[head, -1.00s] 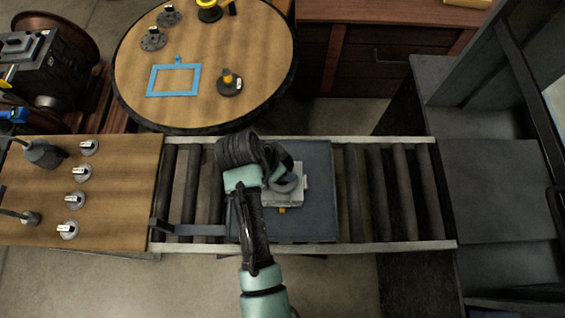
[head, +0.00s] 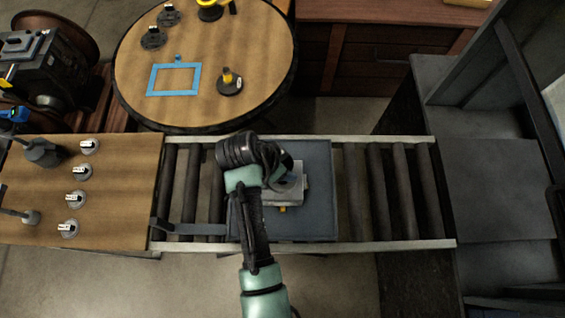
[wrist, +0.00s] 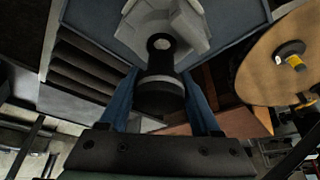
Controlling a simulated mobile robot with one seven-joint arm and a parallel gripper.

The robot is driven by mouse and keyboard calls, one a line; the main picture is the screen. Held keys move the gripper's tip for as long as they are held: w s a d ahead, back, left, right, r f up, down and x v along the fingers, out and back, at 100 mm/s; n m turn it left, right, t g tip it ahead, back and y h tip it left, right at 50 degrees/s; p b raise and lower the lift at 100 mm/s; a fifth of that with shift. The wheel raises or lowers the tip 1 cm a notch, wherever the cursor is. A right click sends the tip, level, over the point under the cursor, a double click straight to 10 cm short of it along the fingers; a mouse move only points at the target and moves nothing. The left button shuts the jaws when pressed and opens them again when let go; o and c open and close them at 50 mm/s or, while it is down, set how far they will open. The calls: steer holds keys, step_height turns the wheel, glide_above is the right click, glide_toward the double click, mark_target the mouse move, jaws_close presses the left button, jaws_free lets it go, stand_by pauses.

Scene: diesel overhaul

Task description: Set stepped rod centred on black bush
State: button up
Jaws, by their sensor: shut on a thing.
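My gripper (wrist: 162,97) shows in the wrist view with a blue finger on each side of a dark stepped rod (wrist: 160,92), shut on it. The rod has a thick black body, a paler band and a narrower neck pointing towards a pale grey block (wrist: 185,30). A dark ring (wrist: 151,42) shows at the neck's far end; I cannot tell whether it is the rod's own eye or the black bush. In the head view my gripper (head: 280,172) is over the grey block (head: 284,196), hiding part of it. Contact between rod and block cannot be told.
The block sits on a blue-grey plate (head: 318,218) on a roller conveyor (head: 380,195). A wooden bench (head: 120,200) with several tagged parts stands left. A round table (head: 200,55) behind holds a blue frame (head: 174,93) and a yellow-topped part (head: 229,84). Rollers right of the plate are clear.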

steer(key=shift+f, duration=0.2)
steer(key=shift+f+b, duration=0.35)
steer(key=shift+b, duration=0.1)
steer(key=shift+w+f+b, duration=0.1)
steer(key=shift+f+b, duration=0.2)
steer(key=shift+f, duration=0.3)
stand_by(0.5)
steer(key=o, duration=1.4)
steer(key=shift+o, duration=0.4)
steer(key=shift+s+f, duration=0.15)
steer(key=shift+s, duration=0.05)
